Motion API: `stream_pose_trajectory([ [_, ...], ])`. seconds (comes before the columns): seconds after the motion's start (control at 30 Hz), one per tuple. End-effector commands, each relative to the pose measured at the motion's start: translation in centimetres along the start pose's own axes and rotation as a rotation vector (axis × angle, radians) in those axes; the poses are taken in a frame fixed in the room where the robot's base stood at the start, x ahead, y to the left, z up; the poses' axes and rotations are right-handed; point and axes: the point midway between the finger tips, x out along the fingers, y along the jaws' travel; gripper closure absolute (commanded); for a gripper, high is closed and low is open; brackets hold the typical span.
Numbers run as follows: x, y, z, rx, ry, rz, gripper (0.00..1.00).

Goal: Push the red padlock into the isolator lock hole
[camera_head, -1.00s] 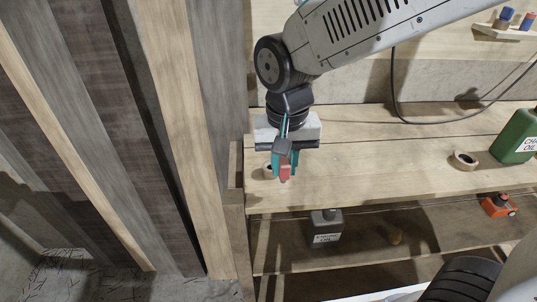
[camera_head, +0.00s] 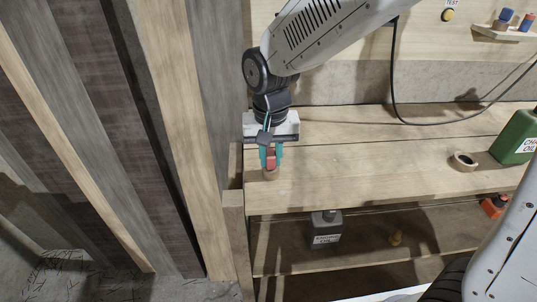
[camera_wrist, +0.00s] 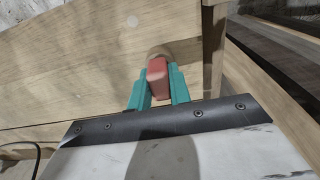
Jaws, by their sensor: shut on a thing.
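My gripper (camera_head: 271,158) has teal fingers shut on the red padlock (camera_head: 271,160), over the left end of the wooden bench top. In the wrist view the padlock (camera_wrist: 157,72) shows between the two fingers (camera_wrist: 158,88). A round tan thing (camera_wrist: 161,53) lies just beyond the padlock in the wrist view; I cannot tell whether the padlock touches it. I cannot make out the isolator lock hole in these frames.
A tape roll (camera_head: 464,161) and a green oil can (camera_head: 517,137) stand on the bench to the right. Below, a shelf holds a grey can (camera_head: 326,229), a small brown thing (camera_head: 396,238) and an orange-red container (camera_head: 495,206). Timber posts (camera_head: 180,120) rise close on the left.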

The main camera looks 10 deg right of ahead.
Motion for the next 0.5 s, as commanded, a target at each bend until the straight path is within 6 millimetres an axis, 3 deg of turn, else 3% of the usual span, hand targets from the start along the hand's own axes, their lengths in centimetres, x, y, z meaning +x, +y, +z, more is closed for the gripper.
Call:
stream_pose_trajectory([
  [0.17, 0.50, 0.02, 0.03, 0.000, -0.001, 0.001, 1.00],
  [0.2, 0.48, 0.02, 0.03, 0.000, -0.001, 0.000, 0.72],
  [0.27, 0.47, 0.02, 0.03, 0.000, -0.001, 0.000, 0.59],
  [0.5, 0.45, 0.02, 0.02, 0.000, -0.001, 0.000, 0.59],
])
